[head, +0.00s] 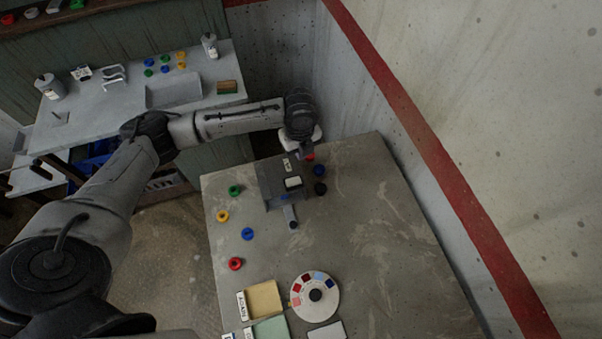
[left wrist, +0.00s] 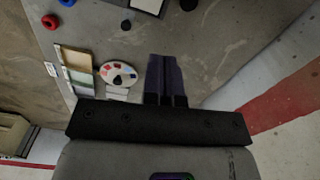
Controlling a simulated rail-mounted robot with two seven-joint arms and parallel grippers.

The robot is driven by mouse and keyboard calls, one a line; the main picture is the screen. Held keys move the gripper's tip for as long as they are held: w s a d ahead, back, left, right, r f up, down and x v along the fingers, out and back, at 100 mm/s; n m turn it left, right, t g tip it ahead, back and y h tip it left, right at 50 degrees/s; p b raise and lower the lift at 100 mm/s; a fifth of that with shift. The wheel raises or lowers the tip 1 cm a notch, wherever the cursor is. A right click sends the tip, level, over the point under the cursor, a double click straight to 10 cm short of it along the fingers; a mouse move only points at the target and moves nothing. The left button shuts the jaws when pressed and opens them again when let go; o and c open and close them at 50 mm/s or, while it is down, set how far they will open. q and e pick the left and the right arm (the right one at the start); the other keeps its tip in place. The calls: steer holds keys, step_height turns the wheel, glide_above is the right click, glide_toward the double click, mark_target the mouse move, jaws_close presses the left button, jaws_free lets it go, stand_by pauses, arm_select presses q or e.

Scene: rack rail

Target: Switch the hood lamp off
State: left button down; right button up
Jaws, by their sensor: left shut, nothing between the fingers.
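A dark grey box (head: 268,183), which looks like the hood, stands on the stone-topped table. It carries a small pale label, a black-framed white panel (head: 293,183) and a small blue part at its front. I cannot make out for sure which part is the lamp switch, or whether the lamp is lit. My right gripper is out of view.
Several coloured rings, such as a red one (head: 236,264), lie left of the box. A colour wheel (head: 315,296) and sample cards (head: 264,299) lie at the near edge. A wall rises at right. A side bench (head: 130,110) stands at left. The table's right half is clear.

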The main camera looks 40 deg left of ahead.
arm_select(q)
steer(key=shift+m, duration=0.9)
steer(key=p, duration=0.2)
glide_toward(300, 178)
step_height(300, 178, down, 8)
steer(key=shift+r, duration=0.25)
